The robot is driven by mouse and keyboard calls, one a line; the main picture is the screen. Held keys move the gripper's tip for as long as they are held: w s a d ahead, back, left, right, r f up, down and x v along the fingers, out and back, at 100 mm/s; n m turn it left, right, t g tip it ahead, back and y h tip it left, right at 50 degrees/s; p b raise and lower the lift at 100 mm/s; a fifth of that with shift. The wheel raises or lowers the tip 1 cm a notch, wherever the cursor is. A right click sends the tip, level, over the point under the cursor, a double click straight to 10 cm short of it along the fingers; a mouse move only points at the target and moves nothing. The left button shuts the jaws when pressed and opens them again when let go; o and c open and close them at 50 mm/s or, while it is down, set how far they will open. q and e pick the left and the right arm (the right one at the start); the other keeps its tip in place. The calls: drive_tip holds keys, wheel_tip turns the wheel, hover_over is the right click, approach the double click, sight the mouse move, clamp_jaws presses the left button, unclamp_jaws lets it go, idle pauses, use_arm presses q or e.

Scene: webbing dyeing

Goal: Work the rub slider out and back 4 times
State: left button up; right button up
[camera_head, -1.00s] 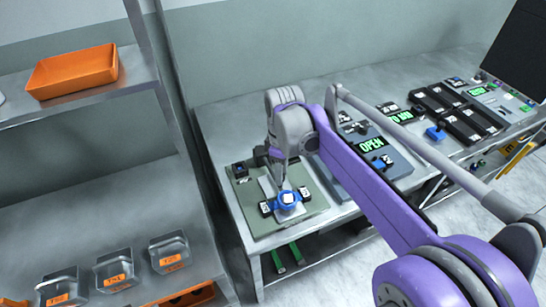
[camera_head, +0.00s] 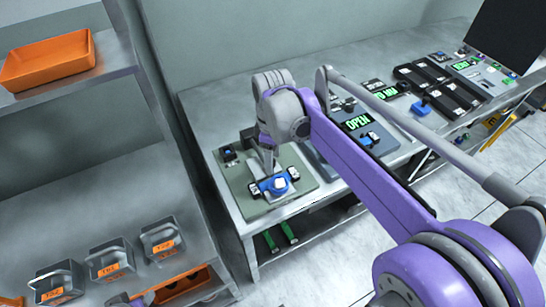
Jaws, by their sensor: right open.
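The rub slider appears to be the blue piece with a white top (camera_head: 280,184) near the front of a green-grey board (camera_head: 240,199) on the bench. My right gripper (camera_head: 275,182) comes down over this board, and its dark fingertips stand apart on the left and right of the blue piece. The gripper is open. I cannot tell whether a fingertip touches the blue piece. The gripper body hides part of the board's middle.
A small black block with a blue top (camera_head: 228,154) sits at the board's back left corner. A panel with a green OPEN display (camera_head: 357,122) stands to the right, behind my arm. Grey bins (camera_head: 110,262) and an orange tray (camera_head: 48,60) are on the left shelves.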

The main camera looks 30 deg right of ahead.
wheel_tip(320, 180, up, 11)
drive_tip(key=shift+f+p, duration=0.15)
drive_tip(key=shift+p, duration=0.25)
drive_tip(key=f+n, duration=0.3)
drive_tip(key=n, duration=0.1)
drive_tip(key=f+n, duration=0.8)
drive_tip(key=shift+w+a, duration=0.1)
drive_tip(key=shift+w, duration=0.25)
idle(0.3)
clamp_jaws()
idle(1.3)
